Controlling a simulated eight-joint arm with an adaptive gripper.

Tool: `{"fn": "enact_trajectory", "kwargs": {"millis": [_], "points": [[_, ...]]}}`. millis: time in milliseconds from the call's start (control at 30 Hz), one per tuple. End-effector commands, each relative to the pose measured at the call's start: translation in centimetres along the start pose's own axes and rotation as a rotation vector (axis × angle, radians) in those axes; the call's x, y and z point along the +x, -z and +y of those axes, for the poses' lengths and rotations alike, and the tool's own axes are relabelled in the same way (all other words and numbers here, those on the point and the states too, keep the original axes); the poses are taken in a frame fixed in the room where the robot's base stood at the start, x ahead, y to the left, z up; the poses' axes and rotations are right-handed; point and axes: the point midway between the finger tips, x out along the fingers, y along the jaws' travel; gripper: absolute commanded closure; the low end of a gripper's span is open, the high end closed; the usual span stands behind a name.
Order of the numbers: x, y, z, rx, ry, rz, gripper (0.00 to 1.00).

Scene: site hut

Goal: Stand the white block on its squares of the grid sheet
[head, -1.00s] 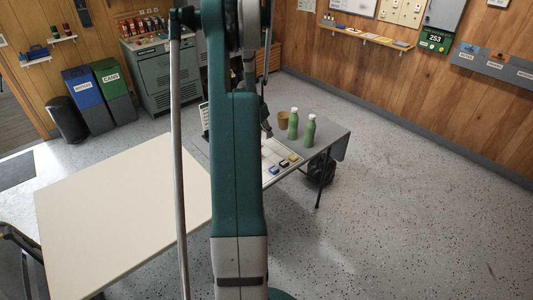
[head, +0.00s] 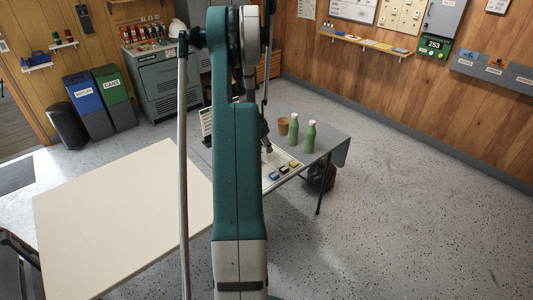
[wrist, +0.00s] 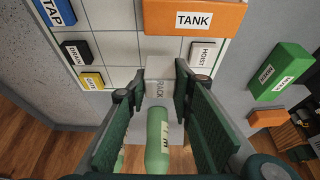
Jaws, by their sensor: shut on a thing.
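In the wrist view, a white block (wrist: 160,68) lettered RACK is between the two fingers of my gripper (wrist: 160,88), which is shut on it. Part of the white grid sheet (wrist: 110,50) shows behind it. Other pieces are on the sheet: a blue TAP block (wrist: 54,12), an orange TANK block (wrist: 193,17), a black DRAIN block (wrist: 76,52), a yellow block (wrist: 93,79) and a whitish HOIST block (wrist: 202,54). I cannot tell whether the held block touches the sheet. In the head view, my gripper (head: 265,144) is over the sheet, partly hidden by my arm.
Two green bottles (head: 294,130) (head: 309,137) and a brown cup (head: 283,126) stand on the grey table (head: 330,145) behind the sheet. A green block (wrist: 280,72) lies off the sheet in the wrist view. A cream table (head: 120,215) on the left is bare.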

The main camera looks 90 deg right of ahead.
Motion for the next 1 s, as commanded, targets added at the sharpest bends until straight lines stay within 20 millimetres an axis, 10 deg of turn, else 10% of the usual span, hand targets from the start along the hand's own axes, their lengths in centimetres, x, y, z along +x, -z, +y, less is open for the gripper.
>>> {"fn": "enact_trajectory", "kwargs": {"millis": [967, 1000], "points": [[3.8, -1.6, 0.0, 0.000, 0.000, 0.000, 0.89], [3.8, -1.6, 0.0, 0.000, 0.000, 0.000, 0.71]]}}
